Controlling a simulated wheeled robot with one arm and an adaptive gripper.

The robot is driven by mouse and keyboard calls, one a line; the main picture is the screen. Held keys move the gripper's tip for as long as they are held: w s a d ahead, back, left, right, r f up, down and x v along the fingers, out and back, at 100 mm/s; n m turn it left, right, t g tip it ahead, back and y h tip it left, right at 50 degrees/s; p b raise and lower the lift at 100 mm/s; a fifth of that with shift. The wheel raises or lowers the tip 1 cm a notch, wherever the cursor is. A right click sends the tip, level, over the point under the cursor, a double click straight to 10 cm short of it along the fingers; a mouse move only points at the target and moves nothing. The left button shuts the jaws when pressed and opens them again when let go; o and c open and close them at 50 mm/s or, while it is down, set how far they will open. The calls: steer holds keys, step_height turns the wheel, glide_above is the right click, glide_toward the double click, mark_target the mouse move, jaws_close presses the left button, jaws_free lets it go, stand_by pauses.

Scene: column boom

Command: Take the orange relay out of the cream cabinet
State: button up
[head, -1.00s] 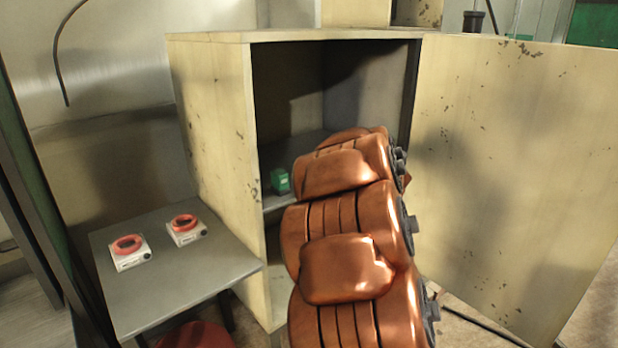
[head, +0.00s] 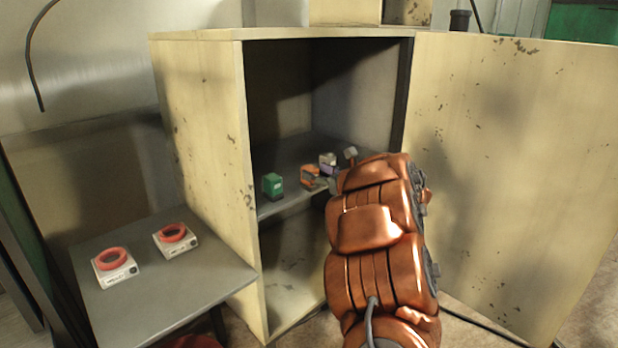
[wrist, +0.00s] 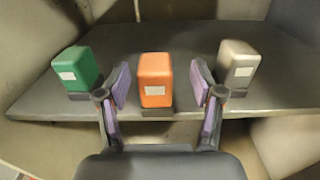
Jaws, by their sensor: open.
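The orange relay (wrist: 155,80) stands upright on a dark base at the front of the cabinet's shelf. In the head view the orange relay (head: 309,174) is partly hidden by my gripper. My gripper (wrist: 160,92) is open, with one purple-padded finger on each side of the relay and a gap showing at both sides; it also shows in the head view (head: 332,176). The cream cabinet (head: 205,120) has its door (head: 515,170) swung open to the right.
A green relay (wrist: 78,70) stands left of the orange one and a grey relay (wrist: 238,66) right of it, both close to my fingers. The shelf (wrist: 190,108) has free room behind. A side table (head: 170,305) at the left holds two white units with red rings.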

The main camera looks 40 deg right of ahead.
mark_target(306, 166)
steer(key=w+p, duration=0.1)
steer(key=w, duration=0.2)
steer(key=w+p, duration=0.1)
steer(key=shift+w+a+r+p, duration=0.15)
steer(key=shift+a+r+p, duration=0.1)
steer(key=shift+a+p, duration=0.05)
steer(key=shift+w+d+f, duration=0.1)
steer(key=shift+w, duration=0.35)
jaws_close()
